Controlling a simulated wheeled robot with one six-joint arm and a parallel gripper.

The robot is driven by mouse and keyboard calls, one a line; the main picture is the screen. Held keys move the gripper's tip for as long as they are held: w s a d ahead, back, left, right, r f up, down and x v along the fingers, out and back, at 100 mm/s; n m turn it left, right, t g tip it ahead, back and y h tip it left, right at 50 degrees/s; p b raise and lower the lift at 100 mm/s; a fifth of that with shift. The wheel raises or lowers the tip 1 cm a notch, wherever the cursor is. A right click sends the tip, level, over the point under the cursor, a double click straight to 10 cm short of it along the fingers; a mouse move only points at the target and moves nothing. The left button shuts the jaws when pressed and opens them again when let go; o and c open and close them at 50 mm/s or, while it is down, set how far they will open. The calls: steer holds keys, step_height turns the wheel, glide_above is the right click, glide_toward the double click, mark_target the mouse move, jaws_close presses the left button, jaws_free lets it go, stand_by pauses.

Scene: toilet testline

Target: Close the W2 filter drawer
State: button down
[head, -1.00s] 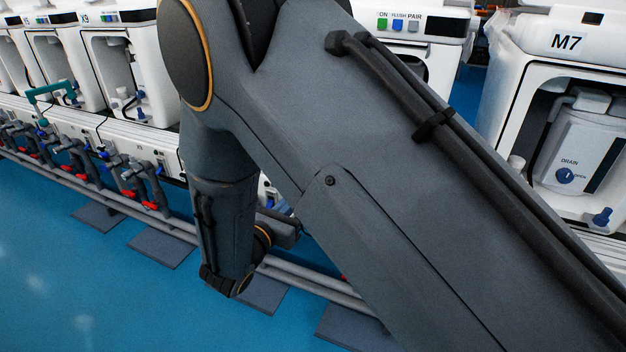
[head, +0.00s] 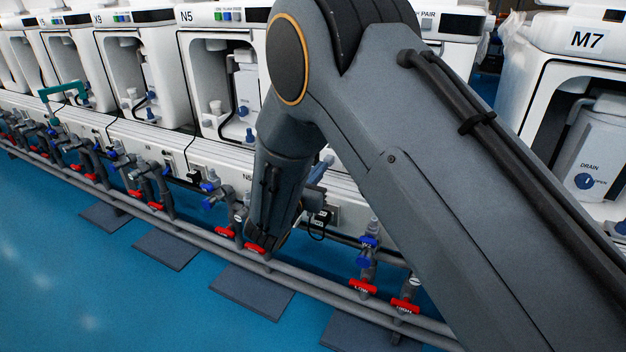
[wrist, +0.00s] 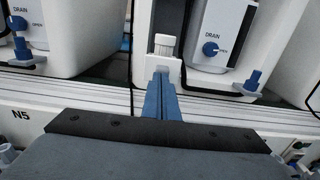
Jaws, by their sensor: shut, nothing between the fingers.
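My gripper (wrist: 160,80) shows in the wrist view as two blue fingers pressed together, with nothing between them. I cannot tell whether the tips touch this block. No W2 label is readable in either view, so I cannot tell which part is the W2 filter drawer or how far it stands out. In the head view my arm hides most of my gripper and the unit behind it.
Unit N5 (head: 221,80) stands left of my arm and unit M7 (head: 580,90) on the right. Blue and red valves, such as a red handle (head: 362,287), line the pipes (head: 200,238) below. The blue floor (head: 60,290) in front is clear, with grey mats.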

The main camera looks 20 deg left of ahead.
mark_target(330, 155)
steer(key=shift+w, duration=0.3)
steer(key=w, duration=0.2)
steer(key=w+b, duration=0.1)
steer(key=w, duration=0.3)
steer(key=shift+w+d+f, duration=0.1)
steer(key=shift+d, duration=0.2)
steer(key=shift+w+r, duration=0.15)
steer(key=shift+r, duration=0.1)
